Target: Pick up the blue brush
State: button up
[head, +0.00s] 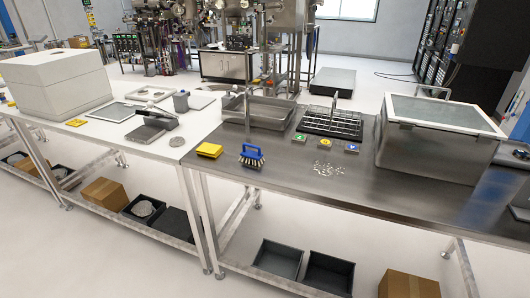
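The blue brush (252,155) sits near the front left of the dark metal table (270,178). It has a blue handle arched over the top and pale bristles pointing down onto the tabletop. Nothing touches it. My gripper is not in the head view.
A yellow sponge-like block (209,150) lies left of the brush, and scattered small pale bits (328,169) lie to its right. Behind are a metal tray (259,122), a black rack (330,122) and small coloured tiles (326,142). A large lidded bin (432,155) stands at right.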

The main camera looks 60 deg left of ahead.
aim_at(247, 154)
jog(key=u, duration=2.35)
